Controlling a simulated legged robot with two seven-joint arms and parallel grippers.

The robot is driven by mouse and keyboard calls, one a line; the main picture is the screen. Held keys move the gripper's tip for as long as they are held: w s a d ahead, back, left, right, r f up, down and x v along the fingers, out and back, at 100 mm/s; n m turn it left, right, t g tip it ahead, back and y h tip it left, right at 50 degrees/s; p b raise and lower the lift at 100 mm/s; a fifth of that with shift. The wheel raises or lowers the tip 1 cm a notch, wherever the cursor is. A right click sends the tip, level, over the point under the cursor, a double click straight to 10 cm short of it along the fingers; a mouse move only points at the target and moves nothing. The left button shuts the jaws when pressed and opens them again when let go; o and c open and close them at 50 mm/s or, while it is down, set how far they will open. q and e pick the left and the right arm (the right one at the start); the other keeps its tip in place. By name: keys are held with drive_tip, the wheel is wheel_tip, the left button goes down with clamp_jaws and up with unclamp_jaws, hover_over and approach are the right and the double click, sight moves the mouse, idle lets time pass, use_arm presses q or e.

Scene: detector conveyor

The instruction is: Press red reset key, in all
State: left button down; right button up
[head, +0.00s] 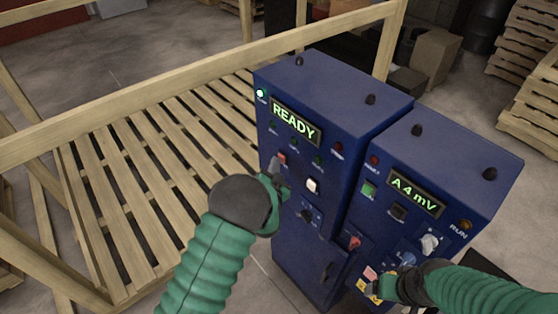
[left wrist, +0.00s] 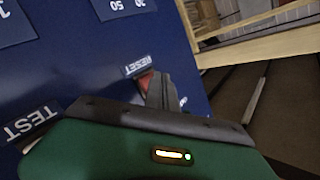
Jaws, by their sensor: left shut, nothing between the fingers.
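The red reset key (head: 282,157) is on the front of the left blue cabinet (head: 330,150), below the lit READY display (head: 296,123). In the left wrist view the red key (left wrist: 145,82) shows beside a RESET label, partly covered by my fingers. My left gripper (head: 277,171) is shut and empty, with its tips at the key; whether they touch it I cannot tell. It also shows in the left wrist view (left wrist: 161,90). My right gripper (head: 378,288) is low in front of the right cabinet (head: 440,150), its fingers hard to make out.
A white key (head: 312,185) sits right of the red one. The right cabinet has a green key (head: 368,190) and a lit "A4 mV" display (head: 414,195). A wooden slatted frame (head: 150,180) stands to the left. Stacked pallets (head: 530,70) are at the back right.

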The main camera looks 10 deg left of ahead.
idle(0.3)
use_arm(q)
drive_tip(key=shift+s+a, duration=0.55)
drive_tip(key=shift+s, duration=0.15)
drive_tip(key=s+a, duration=0.1)
drive_tip(key=s, duration=0.1)
drive_tip(key=s+a, duration=0.2)
idle(0.8)
drive_tip(key=s+f+n+g+b, duration=0.2)
drive_tip(key=s+f+g+b, duration=0.1)
drive_tip(key=s, duration=0.6)
drive_tip(key=s+f+n+g+h+b, duration=0.1)
drive_tip(key=s+f+n+g+b, duration=0.1)
drive_tip(key=s+g, duration=0.4)
drive_tip(key=s+f+n+g+h+b, duration=0.1)
drive_tip(key=s+f+g+b, duration=0.3)
drive_tip(key=s, duration=1)
drive_tip(key=shift+n+g, duration=0.3)
drive_tip(key=shift+n, duration=0.1)
